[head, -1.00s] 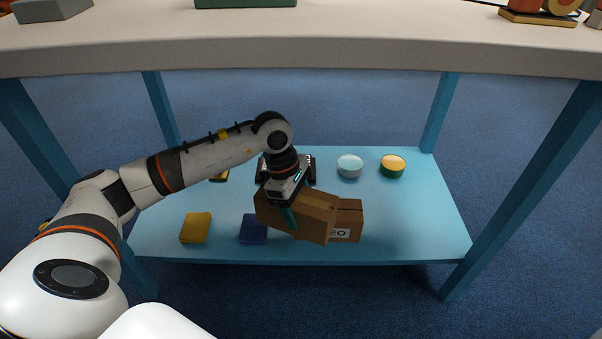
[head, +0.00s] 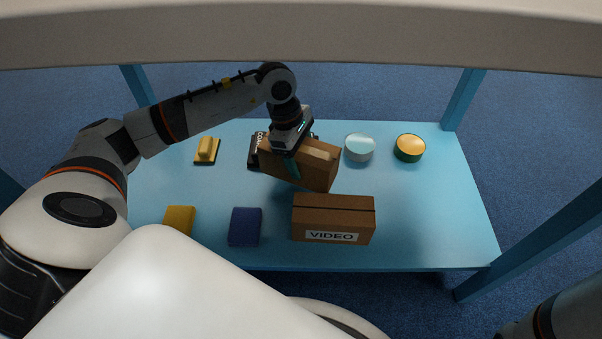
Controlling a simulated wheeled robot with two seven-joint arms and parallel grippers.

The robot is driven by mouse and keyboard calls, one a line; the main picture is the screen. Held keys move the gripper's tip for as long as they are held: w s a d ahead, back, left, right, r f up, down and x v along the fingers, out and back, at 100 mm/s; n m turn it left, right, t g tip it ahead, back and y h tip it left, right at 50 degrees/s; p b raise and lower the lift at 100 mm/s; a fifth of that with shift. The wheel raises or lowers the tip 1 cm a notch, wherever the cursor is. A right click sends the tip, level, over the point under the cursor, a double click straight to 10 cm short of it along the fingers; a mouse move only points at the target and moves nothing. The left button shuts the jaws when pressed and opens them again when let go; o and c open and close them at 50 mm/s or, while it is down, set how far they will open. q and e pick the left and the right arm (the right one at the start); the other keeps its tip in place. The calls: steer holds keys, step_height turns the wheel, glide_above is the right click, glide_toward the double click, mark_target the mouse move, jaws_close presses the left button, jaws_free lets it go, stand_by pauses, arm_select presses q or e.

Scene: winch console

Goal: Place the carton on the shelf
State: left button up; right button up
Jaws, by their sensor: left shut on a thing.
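A brown carton (head: 315,166) is held tilted in my left gripper (head: 290,165), which is shut on it. It is over the back middle of the blue shelf (head: 400,220), in front of the view of a dark item there. Whether it touches the shelf I cannot tell. A second brown carton labelled VIDEO (head: 333,220) rests on the shelf at the front, just nearer than the held one. My right gripper is not in view; only part of my right arm shows at the lower right corner.
A dark blue block (head: 245,227) and a yellow block (head: 179,220) lie at the front left. A yellow-handled item (head: 207,150), a dark item (head: 255,150), a pale round tin (head: 359,147) and an orange-topped tin (head: 409,148) stand behind. The tabletop (head: 300,35) overhangs. The shelf's right side is clear.

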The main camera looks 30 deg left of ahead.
arm_select(q)
steer(key=shift+f, duration=0.65)
step_height(320, 180, down, 4)
steer(key=b, duration=0.3)
steer(key=shift+r, duration=0.2)
steer(key=o, duration=1.2)
steer(key=shift+c, duration=0.2)
